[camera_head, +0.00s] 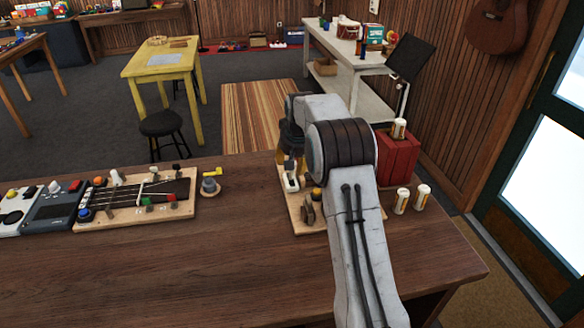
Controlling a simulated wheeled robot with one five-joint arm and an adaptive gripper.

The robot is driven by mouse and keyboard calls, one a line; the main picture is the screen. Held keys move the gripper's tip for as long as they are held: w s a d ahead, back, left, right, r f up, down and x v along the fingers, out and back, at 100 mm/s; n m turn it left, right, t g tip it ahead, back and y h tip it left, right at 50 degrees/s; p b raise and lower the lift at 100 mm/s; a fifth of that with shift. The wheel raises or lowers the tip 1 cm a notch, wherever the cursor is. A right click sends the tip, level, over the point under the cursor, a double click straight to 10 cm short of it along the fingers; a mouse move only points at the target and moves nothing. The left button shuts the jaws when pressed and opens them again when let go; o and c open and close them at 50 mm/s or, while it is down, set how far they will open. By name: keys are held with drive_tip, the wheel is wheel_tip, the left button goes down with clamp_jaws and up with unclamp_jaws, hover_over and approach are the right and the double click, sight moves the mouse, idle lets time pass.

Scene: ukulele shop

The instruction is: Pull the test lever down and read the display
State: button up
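My arm rises from the front and bends over the dark wooden counter. The wrist end, with dark and yellow parts that seem to belong to my gripper (287,152), hangs over a wooden board (303,222). The fingertips are hidden or unclear, so I cannot tell if they are open. On this board are a white lever-like part (291,178) and brown parts (307,209); my arm hides the rest. I cannot tell for sure which part is the test lever. A grey device (52,212) at the left has a dark, screen-like face; no reading is legible.
A ukulele-neck board (135,203) with several knobs and a small round knob piece (209,186) lie left of my arm. A red box (397,160) and white-and-orange canisters (421,196) stand right of it. The counter's front is clear.

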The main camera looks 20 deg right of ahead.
sight(292, 176)
drive_tip(key=shift+p+x, duration=1.05)
drive_tip(key=shift+x, duration=1.85)
drive_tip(key=shift+o, duration=0.2)
clamp_jaws()
